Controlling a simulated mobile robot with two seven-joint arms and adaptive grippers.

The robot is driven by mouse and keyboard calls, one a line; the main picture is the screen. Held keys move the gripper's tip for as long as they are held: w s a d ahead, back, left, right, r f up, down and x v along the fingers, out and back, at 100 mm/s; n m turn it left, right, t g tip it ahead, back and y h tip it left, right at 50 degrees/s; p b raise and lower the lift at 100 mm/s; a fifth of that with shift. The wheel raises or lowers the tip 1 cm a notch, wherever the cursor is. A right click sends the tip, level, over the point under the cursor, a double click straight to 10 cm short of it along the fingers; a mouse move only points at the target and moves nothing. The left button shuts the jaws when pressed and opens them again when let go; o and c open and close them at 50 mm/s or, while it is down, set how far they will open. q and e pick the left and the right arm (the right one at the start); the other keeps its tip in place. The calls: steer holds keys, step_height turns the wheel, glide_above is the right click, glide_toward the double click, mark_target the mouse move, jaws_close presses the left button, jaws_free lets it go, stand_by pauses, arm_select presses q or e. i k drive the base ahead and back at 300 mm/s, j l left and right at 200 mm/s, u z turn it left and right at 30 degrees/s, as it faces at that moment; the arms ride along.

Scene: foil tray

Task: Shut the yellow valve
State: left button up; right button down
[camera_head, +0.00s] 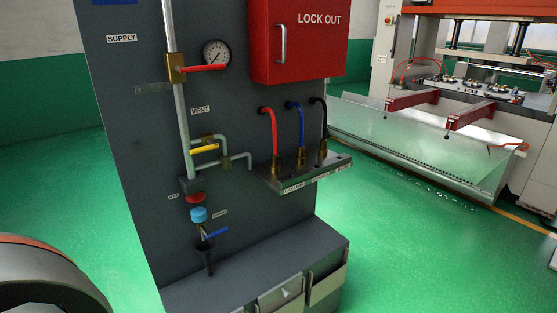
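The yellow valve handle (205,148) is a short, roughly level lever on the thin branch piping below the VENT label (200,109). It sits just right of the tall grey supply pipe (184,120) on a dark grey panel. A small brass body shows just above the lever. At this size I cannot tell surely whether the valve is open or shut. Neither of my grippers shows in the head view.
A red-handled valve (203,68) and gauge (215,53) sit above. A blue-handled drain valve (215,233) is below. A red LOCK OUT box (298,40) and a shelf with hoses (305,172) stand out at right.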

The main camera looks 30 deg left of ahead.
mark_target(214, 145)
steer(key=i+j+u, duration=0.1)
steer(key=j+u, duration=0.3)
steer(key=i+j+u, duration=0.15)
steer(key=u, duration=0.3)
steer(key=i+j+u, duration=0.2)
steer(key=u, duration=0.2)
